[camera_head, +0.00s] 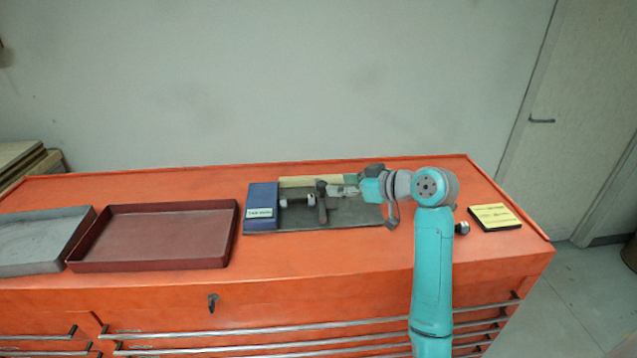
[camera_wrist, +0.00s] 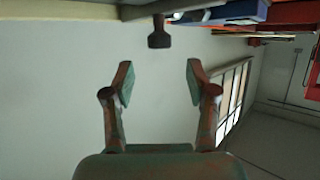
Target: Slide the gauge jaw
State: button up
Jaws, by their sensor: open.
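The gauge, a dark grey bed (camera_head: 350,214) with a blue block (camera_head: 262,202) fixed at its left end, lies on the orange cabinet top. A dark upright piece with a knob-like end, which looks like the gauge jaw (camera_head: 321,203), stands on the bed right of the blue block. My gripper (camera_head: 345,187) points left over the bed, close to the right of the jaw. In the wrist view, my gripper (camera_wrist: 159,78) is open with nothing between its fingers. The dark jaw (camera_wrist: 159,35) shows beyond the fingertips, roughly centred between them, apart from both. The blue block (camera_wrist: 245,13) is at the top right.
A dark red tray (camera_head: 155,238) and a grey tray (camera_head: 45,240) sit left of the gauge. A black and yellow pad (camera_head: 495,217) lies at the right. A pale strip (camera_head: 310,181) runs behind the bed. The cabinet top (camera_head: 300,252) is clear in front.

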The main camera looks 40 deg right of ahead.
aim_at(323, 184)
jog(key=x, duration=0.7)
jog(key=shift+w+f, duration=0.15)
grip_shut()
